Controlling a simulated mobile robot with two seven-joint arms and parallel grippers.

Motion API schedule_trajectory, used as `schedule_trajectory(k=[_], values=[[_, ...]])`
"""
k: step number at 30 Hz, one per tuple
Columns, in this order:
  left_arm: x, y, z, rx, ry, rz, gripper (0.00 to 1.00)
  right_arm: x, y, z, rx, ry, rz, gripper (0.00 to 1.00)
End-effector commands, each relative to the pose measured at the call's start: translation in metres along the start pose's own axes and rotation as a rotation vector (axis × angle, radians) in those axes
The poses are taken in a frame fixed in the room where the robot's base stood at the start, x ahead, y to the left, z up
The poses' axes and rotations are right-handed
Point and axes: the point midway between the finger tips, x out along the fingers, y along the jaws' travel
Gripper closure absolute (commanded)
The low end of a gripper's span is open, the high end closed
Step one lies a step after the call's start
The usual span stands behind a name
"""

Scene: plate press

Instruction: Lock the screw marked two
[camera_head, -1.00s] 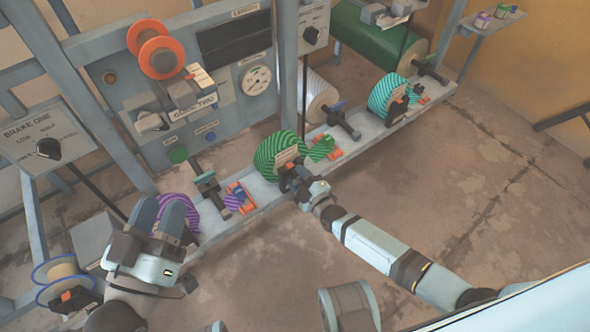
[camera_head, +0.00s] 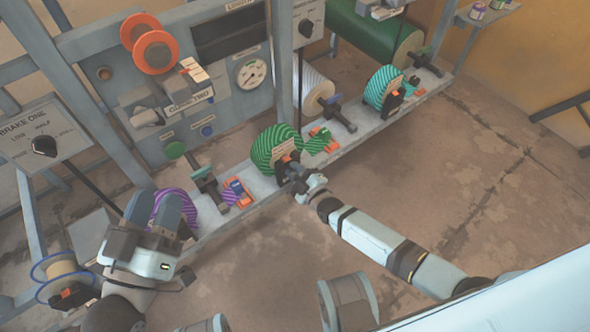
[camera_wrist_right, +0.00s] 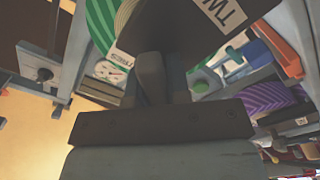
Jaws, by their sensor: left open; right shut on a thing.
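A green striped drum (camera_head: 265,150) stands on the rail, with a pale label and a dark block on its near end. In the right wrist view a dark plate (camera_wrist_right: 180,25) carries letters that read as "TW", cut off by the edge. My right gripper (camera_head: 292,173) is at this near end. In the wrist view its fingers (camera_wrist_right: 163,78) are together against the dark plate. They hide the screw they hold. My left gripper (camera_head: 165,212) is open and empty-looking in front of the purple striped drum (camera_head: 183,202), partly covering it.
A teal striped drum (camera_head: 384,87) stands further right on the rail (camera_head: 345,140). Orange clamps (camera_head: 237,193) sit beside the drums. A panel labelled BRAKE ONE (camera_head: 45,130) stands at the left. The floor right of my right arm is clear.

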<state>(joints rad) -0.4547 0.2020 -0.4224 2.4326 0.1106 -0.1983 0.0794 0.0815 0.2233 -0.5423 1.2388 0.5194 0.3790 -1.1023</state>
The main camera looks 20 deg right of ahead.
Motion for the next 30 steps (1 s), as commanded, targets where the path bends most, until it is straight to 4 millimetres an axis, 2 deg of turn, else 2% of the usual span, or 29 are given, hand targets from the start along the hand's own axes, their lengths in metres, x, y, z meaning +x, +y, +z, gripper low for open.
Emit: schedule_trajectory(k=[15, 30], values=[[0.000, 0.002, -0.013, 0.006, 0.047, -0.001, 0.57, 0.001, 0.002, 0.000, 0.444, -0.001, 0.000, 1.00], [-0.003, -0.002, -0.004, 0.006, 0.004, -0.019, 0.57, 0.001, 0.004, 0.002, 0.919, 0.000, 0.000, 1.00]])
